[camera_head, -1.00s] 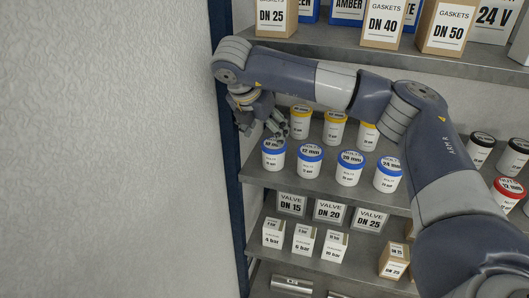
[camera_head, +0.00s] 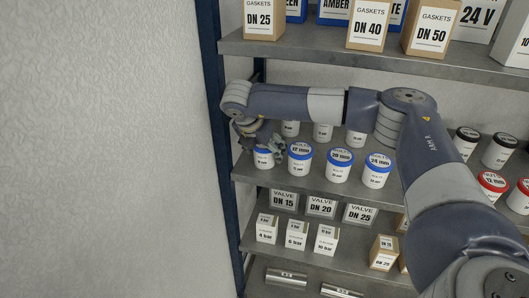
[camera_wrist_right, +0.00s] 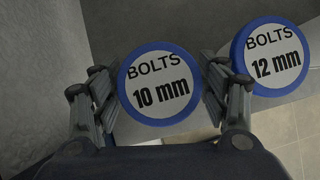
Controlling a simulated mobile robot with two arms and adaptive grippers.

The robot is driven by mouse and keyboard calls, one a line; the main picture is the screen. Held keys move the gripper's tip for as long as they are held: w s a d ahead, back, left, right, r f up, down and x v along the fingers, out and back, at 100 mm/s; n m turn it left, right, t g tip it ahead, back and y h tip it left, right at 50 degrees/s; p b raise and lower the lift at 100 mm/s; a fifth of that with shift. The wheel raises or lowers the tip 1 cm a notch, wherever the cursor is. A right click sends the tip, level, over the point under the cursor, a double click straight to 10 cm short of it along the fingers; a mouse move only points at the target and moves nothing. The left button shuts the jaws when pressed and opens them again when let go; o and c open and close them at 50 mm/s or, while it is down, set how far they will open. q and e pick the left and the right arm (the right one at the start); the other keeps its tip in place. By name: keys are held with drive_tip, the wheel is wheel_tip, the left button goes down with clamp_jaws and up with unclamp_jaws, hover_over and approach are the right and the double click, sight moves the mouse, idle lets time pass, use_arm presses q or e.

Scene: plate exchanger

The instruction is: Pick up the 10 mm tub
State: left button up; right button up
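The 10 mm tub (camera_head: 263,158) is a white tub with a blue-rimmed lid, at the left end of the front row on the middle shelf. In the right wrist view its lid (camera_wrist_right: 160,84) reads "BOLTS 10 mm". My right gripper (camera_head: 266,143) is at the top of this tub, hiding part of its lid in the head view. In the wrist view, its fingers (camera_wrist_right: 158,88) stand open on both sides of the lid, with narrow gaps. My left gripper is not in view.
The 12 mm tub (camera_head: 299,158) stands close to the right; its lid (camera_wrist_right: 270,57) is just beyond my right-hand finger. More blue-lidded tubs follow along the row. The rack's blue upright (camera_head: 222,150) is close on the left. The upper shelf (camera_head: 350,57) lies above my forearm.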

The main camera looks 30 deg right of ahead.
drive_tip(key=c, duration=1.3)
drive_tip(key=shift+w+r, duration=0.1)
drive_tip(key=shift+r, duration=0.1)
